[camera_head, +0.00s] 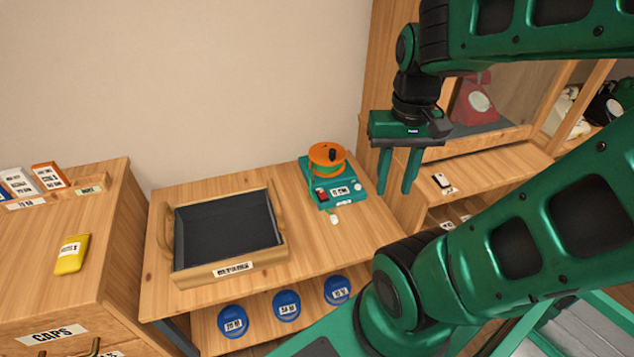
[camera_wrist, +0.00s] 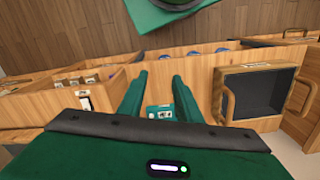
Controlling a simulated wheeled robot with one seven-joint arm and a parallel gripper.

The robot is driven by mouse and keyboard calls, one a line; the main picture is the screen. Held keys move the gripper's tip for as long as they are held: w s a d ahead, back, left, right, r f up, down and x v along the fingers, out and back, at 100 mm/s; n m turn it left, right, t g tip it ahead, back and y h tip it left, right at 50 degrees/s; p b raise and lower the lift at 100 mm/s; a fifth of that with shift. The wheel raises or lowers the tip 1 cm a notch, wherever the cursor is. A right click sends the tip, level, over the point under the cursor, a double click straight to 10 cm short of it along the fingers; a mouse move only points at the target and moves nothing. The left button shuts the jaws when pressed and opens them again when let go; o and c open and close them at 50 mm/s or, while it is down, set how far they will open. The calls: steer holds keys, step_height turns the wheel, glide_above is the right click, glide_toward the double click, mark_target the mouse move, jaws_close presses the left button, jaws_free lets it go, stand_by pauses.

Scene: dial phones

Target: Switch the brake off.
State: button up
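A teal device (camera_head: 354,195) with an orange spool (camera_head: 325,154) on top stands at the back right of the wooden bench in the head view. A small red part (camera_head: 321,195) and a white label show on its front. I cannot tell which part is the brake or how it is set. My gripper (camera_head: 397,189) hangs to the right of the device and above it, fingers down, apart and empty. In the wrist view my gripper (camera_wrist: 159,77) also shows spread fingers. A small teal labelled piece (camera_wrist: 160,112) shows between them, too small to identify surely.
A dark-lined wooden tray (camera_head: 228,268) stands left of the device. Blue round labelled items (camera_head: 287,305) sit on the shelf below. A yellow packet (camera_head: 71,255) lies on the left cabinet. A red telephone (camera_head: 474,100) is behind my gripper, inside the right cabinet.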

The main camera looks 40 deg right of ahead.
steer(key=shift+o, duration=0.9)
steer(key=n, duration=0.3)
glide_above(321, 191)
step_height(321, 191, down, 16)
step_height(321, 191, down, 10)
steer(key=shift+r, duration=0.1)
